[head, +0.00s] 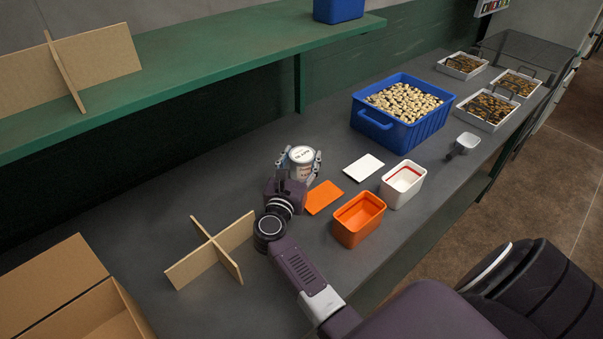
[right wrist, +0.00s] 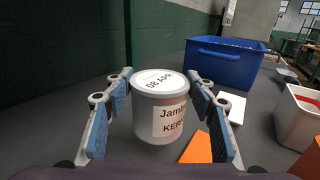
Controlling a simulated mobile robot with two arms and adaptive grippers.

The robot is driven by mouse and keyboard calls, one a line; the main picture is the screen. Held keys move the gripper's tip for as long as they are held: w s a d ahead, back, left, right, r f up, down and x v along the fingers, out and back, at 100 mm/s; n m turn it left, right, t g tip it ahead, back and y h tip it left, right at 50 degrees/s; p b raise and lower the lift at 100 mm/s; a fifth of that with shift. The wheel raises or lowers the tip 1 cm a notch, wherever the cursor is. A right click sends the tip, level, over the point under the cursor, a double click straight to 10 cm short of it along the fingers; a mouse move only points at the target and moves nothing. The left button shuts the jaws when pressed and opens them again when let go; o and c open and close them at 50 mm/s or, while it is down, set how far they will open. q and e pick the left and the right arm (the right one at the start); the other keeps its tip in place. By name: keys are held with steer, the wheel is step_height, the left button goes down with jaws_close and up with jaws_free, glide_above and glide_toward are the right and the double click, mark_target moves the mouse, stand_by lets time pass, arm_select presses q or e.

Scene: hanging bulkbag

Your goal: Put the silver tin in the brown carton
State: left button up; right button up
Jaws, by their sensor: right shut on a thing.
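The silver tin (head: 301,160) has a pale lid with dark print and a white label. It is upright at the middle of the grey counter; I cannot tell whether its base touches the counter. My right gripper (head: 300,164) is shut on it, a finger on each side. In the right wrist view the tin (right wrist: 160,108) sits between the blue finger pads of the gripper (right wrist: 160,115). The brown carton (head: 95,318) is open at the lower left, partly cut off by the frame. My left gripper is not in view.
A cardboard divider (head: 212,250) stands between the tin and carton. Orange (head: 359,220) and white (head: 402,184) boxes, with an orange card (head: 323,197) and a white card (head: 363,167), lie to the right. A blue crate (head: 402,110) is behind. A green shelf (head: 200,65) overhangs the back.

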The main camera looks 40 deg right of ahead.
mark_target(299, 175)
step_height(299, 175, down, 4)
steer(key=b, duration=0.2)
steer(key=shift+b, duration=0.35)
steer(key=o, duration=1.3)
steer(key=shift+f, duration=0.1)
